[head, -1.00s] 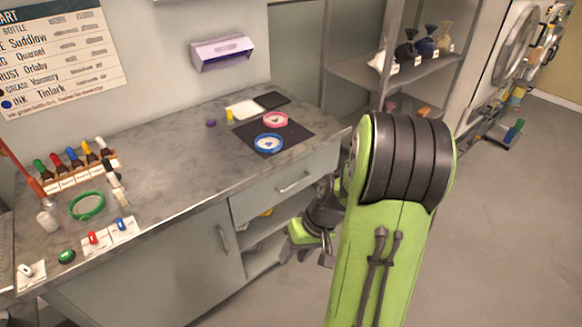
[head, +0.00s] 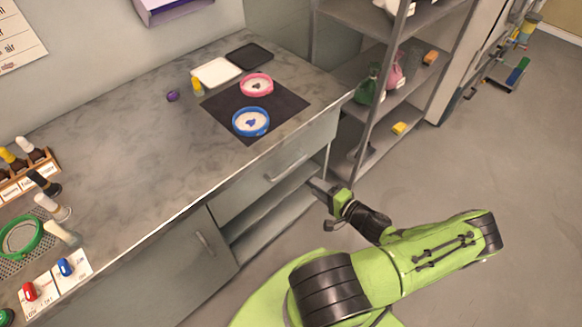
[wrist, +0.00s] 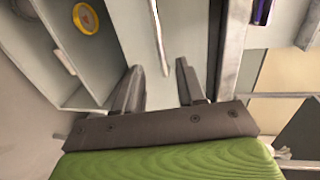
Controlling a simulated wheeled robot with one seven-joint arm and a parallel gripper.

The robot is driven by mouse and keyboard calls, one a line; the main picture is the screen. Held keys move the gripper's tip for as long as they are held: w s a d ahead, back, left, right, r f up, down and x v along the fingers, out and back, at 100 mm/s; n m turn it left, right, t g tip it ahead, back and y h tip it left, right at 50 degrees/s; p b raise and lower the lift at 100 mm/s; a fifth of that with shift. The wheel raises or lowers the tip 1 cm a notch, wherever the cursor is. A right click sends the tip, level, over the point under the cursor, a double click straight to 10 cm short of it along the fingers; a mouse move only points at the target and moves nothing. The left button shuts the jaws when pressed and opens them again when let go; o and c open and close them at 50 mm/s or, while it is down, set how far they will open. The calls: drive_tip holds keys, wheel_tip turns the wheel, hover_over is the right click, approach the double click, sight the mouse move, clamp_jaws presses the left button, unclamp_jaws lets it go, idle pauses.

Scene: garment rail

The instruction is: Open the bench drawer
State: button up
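The bench drawer (head: 250,190) is a grey front under the right end of the marble-topped bench and looks shut. Its bar handle (head: 286,168) runs along the front. In the wrist view the handle (wrist: 159,38) stands upright in the picture, ahead of and between my fingers, with no contact visible. My gripper (head: 322,192) is in front of the drawer, just right of the handle in the head view. In the wrist view my gripper (wrist: 157,75) is open, with nothing between its fingers.
An open shelf (wrist: 72,75) below the drawer holds a yellow round item (wrist: 85,18). A cupboard handle (head: 206,243) is farther left. A metal rack (head: 372,120) stands right; the floor in front is open.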

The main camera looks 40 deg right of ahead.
drive_tip(key=w+f+b, duration=0.1)
drive_tip(key=w+f, duration=0.1)
drive_tip(key=w, duration=1)
drive_tip(key=shift+a+f, duration=0.15)
drive_tip(key=shift+f, duration=0.15)
clamp_jaws()
